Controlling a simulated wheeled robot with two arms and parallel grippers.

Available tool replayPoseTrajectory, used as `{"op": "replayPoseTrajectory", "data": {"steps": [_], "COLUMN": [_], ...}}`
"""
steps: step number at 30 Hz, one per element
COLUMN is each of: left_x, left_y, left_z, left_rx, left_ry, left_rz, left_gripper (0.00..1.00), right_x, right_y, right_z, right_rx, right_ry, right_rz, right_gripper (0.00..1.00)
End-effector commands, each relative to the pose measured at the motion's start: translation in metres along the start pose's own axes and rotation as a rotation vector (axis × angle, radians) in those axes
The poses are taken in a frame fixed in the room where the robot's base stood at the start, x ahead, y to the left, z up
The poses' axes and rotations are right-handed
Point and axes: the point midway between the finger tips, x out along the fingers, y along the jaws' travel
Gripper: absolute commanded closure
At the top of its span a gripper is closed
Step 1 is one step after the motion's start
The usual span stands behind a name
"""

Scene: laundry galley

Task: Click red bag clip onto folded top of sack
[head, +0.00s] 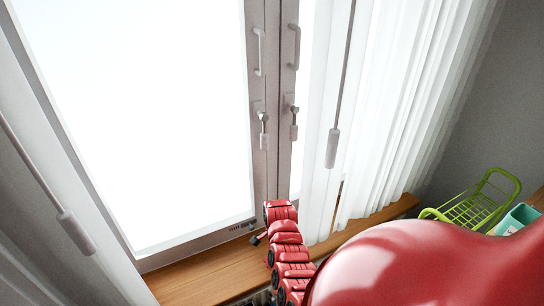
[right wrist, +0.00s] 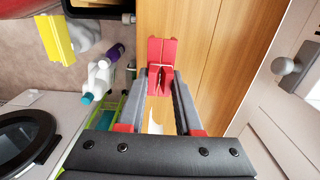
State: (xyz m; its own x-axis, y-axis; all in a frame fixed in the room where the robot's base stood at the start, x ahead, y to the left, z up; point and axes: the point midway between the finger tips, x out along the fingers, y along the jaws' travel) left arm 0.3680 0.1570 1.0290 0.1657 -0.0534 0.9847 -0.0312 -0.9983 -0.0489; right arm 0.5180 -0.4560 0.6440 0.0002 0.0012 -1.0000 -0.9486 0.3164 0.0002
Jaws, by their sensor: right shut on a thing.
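The red bag clip (right wrist: 162,52) is in the right wrist view, held between the tips of the grey fingers. My right gripper (right wrist: 161,76) is shut on it, and the clip sticks out beyond the fingertips. A wooden surface is behind the clip. A small white pointed shape (right wrist: 155,122) shows between the fingers; I cannot tell what it is. I cannot make out the sack or its folded top in either view. The clip cannot be made out in the head view. My left gripper is not in view.
The head view shows a wooden windowsill (head: 205,272), a window with handles and white curtains (head: 385,120). A green wire rack (head: 474,211) and a teal container (head: 516,219) stand at right. The wrist view shows white bottles (right wrist: 100,78), a purple-capped bottle and a round-doored machine (right wrist: 22,143).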

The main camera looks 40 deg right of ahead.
Motion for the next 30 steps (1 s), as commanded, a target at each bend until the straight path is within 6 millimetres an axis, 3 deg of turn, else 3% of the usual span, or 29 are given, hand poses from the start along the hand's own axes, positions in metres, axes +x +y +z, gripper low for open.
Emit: {"op": "replayPoseTrajectory", "data": {"steps": [4,11,30], "left_x": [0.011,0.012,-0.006], "left_y": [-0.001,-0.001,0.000], "left_z": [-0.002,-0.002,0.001], "left_rx": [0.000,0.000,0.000], "left_ry": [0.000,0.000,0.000], "left_rz": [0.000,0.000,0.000], "left_gripper": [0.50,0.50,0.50], "right_x": [0.014,0.046,0.133], "right_y": [0.031,0.084,0.236], "right_z": [-0.003,-0.009,-0.029], "right_rx": [-0.001,-0.008,-0.022], "right_ry": [0.001,0.001,0.001], "right_rz": [0.003,0.004,0.003], "right_gripper": [1.00,1.00,1.00]}}
